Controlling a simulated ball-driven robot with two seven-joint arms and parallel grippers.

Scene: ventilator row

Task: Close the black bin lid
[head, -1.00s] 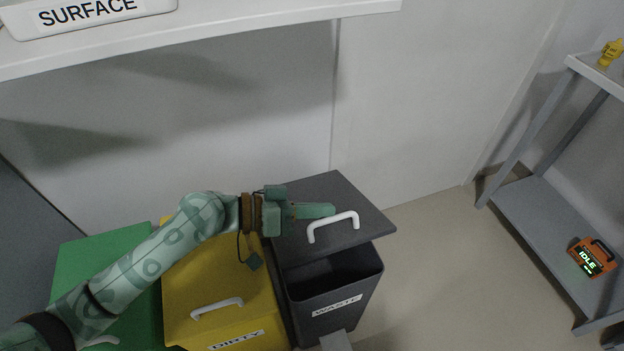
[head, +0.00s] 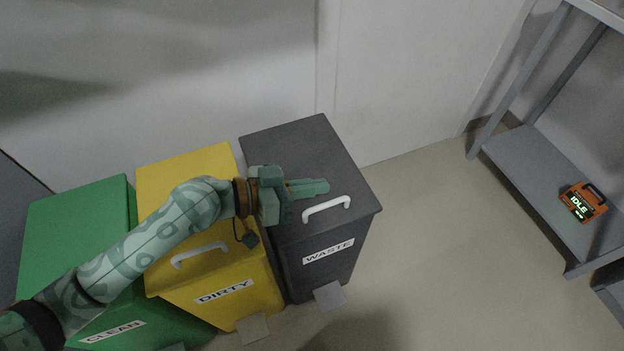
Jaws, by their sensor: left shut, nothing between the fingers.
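The black bin (head: 318,273), labelled WASTE, stands at the right end of a row of bins in the head view. Its dark lid (head: 300,143) lies flat on the rim, with no opening showing. A white handle (head: 327,208) is at the lid's front edge. My left gripper (head: 326,187) is shut and empty, over the lid just behind the handle. I cannot tell whether it touches the lid. My right gripper is not in view.
A yellow DIRTY bin (head: 180,165) and a green CLEAN bin (head: 75,225) stand to the left, under my left arm. A grey shelf (head: 545,180) at the right holds an orange IDLE device (head: 583,202). The floor between is clear.

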